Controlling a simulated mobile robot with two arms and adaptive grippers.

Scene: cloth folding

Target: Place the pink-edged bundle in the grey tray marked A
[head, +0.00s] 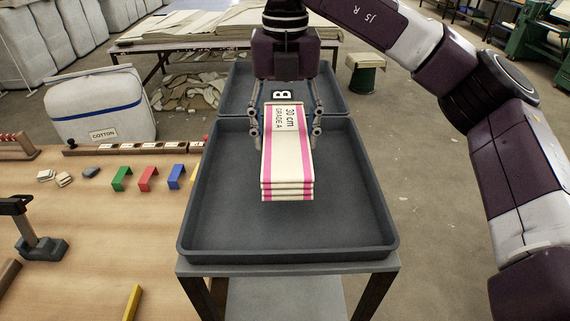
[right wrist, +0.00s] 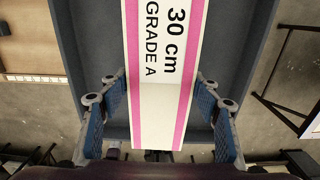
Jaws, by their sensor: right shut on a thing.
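The pink-edged bundle (head: 287,160) is a stack of folded cream cloth with pink stripes and the print "30 cm GRADE A". My right gripper (head: 285,138) is shut on it, one finger on each long side. In the right wrist view the bundle (right wrist: 165,90) runs between the blue finger pads. The bundle is over the nearer grey tray (head: 220,243); I cannot tell whether it touches the floor. No letter shows on this tray. The farther grey tray (head: 240,90) shows a letter B. My left gripper is out of view.
A wooden table (head: 85,245) stands left of the trays, with coloured brackets (head: 147,178) and a dark stand (head: 40,248) on it. A white sack marked COTTON (head: 100,105) is behind it. The nearer tray's floor is otherwise clear where visible.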

